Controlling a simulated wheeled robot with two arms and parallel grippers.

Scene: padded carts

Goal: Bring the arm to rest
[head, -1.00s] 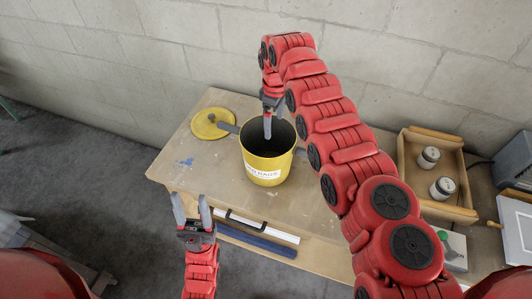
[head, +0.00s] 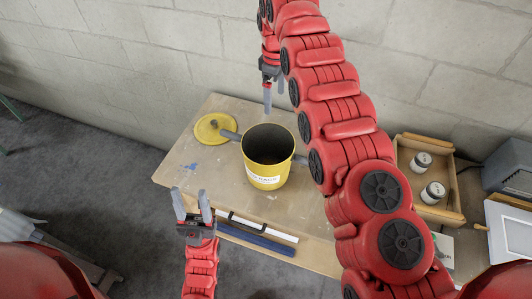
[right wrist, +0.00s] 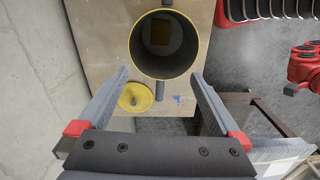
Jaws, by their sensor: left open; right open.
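My right arm reaches over the table in the head view, and its gripper (head: 267,100) points down, open and empty, above and behind the yellow bucket (head: 266,172). In the right wrist view the open fingers (right wrist: 160,75) frame free space, with the open bucket (right wrist: 134,50) beyond their tips. My left gripper (head: 192,206) is open and empty, pointing up in front of the table's near edge.
The yellow lid (head: 207,129) lies on the wooden table (head: 185,178) left of the bucket. A brownish patch shows inside the bucket. A wooden tray (head: 440,210) with two jars stands at right. A block wall (head: 130,60) rises close behind.

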